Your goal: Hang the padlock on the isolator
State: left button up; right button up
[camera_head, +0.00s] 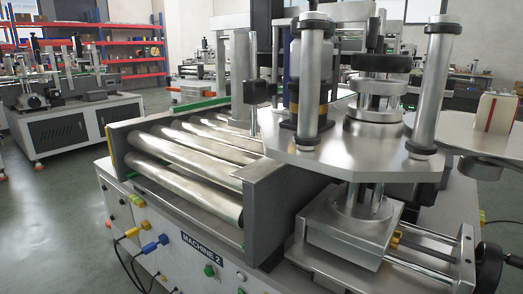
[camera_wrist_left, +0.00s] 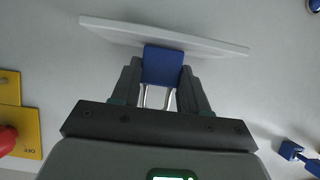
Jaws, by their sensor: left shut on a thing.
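In the left wrist view my left gripper (camera_wrist_left: 162,78) is shut on the blue padlock (camera_wrist_left: 163,63). The padlock's silver shackle (camera_wrist_left: 155,97) shows between the fingers, on the side towards the gripper's palm. The isolator's yellow plate (camera_wrist_left: 28,125), with a red knob (camera_wrist_left: 6,138) and the word OFF upside down, is at the left edge of this view, cut off by the frame. The padlock is apart from it. Neither gripper shows in the head view, and I cannot make out the isolator there for certain.
A white flat bar (camera_wrist_left: 215,45) lies just beyond the padlock. A blue plug (camera_wrist_left: 290,150) is at the lower right of the wrist view. The head view shows a roller machine labelled MACHINE 2 (camera_head: 203,247), with yellow (camera_head: 131,232) and blue (camera_head: 155,244) plugs on its front.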

pick_arm(q)
jog(key=shift+r+p, duration=1.7)
jog(key=shift+r, duration=0.8)
jog(key=shift+f, duration=0.1)
